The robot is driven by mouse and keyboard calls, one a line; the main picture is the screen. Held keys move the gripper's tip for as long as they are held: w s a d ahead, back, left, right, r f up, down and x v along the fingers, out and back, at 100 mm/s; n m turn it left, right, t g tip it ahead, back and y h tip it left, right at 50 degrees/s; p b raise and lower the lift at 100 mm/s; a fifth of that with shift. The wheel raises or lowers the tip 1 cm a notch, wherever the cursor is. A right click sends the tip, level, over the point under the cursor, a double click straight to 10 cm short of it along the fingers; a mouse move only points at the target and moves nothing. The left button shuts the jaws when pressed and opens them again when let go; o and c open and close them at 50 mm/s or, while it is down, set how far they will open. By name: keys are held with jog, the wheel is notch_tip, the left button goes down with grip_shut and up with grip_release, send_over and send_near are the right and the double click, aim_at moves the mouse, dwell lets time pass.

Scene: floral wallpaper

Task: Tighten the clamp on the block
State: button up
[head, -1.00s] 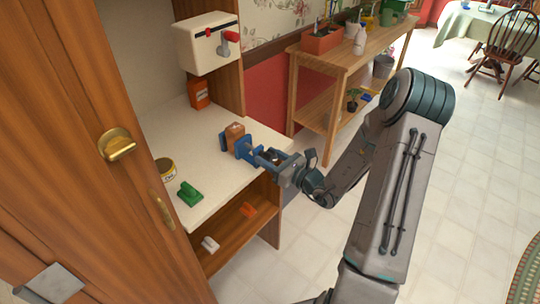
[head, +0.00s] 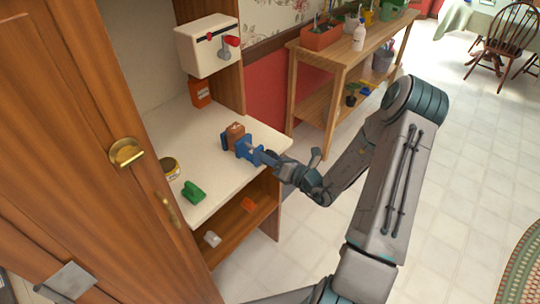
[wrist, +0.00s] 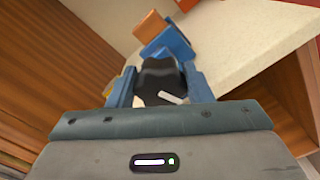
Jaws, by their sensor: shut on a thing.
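A blue clamp (head: 246,149) sits on the white counter near its right end, with its jaws around a brown block (head: 235,131). In the wrist view the block (wrist: 151,25) and clamp (wrist: 166,43) lie just beyond my fingers. My gripper (head: 268,158) reaches in from the right at the counter's edge. In the wrist view my gripper's blue fingers (wrist: 160,88) stand on both sides of a dark part, with a small pale bar in front of it. I cannot tell whether the jaws press the block.
A green object (head: 193,192) and a yellow-labelled tin (head: 169,168) stand on the counter (head: 215,178). An orange box (head: 199,92) is at the back, below a white box with a red-knobbed crank (head: 222,45). An open wooden door (head: 75,130) fills the left.

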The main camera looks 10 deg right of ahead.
dwell(0.3)
jog(key=o, duration=1)
jog(key=b+v, duration=0.2)
jog(key=v, duration=1.2)
jog(key=shift+b, duration=0.3)
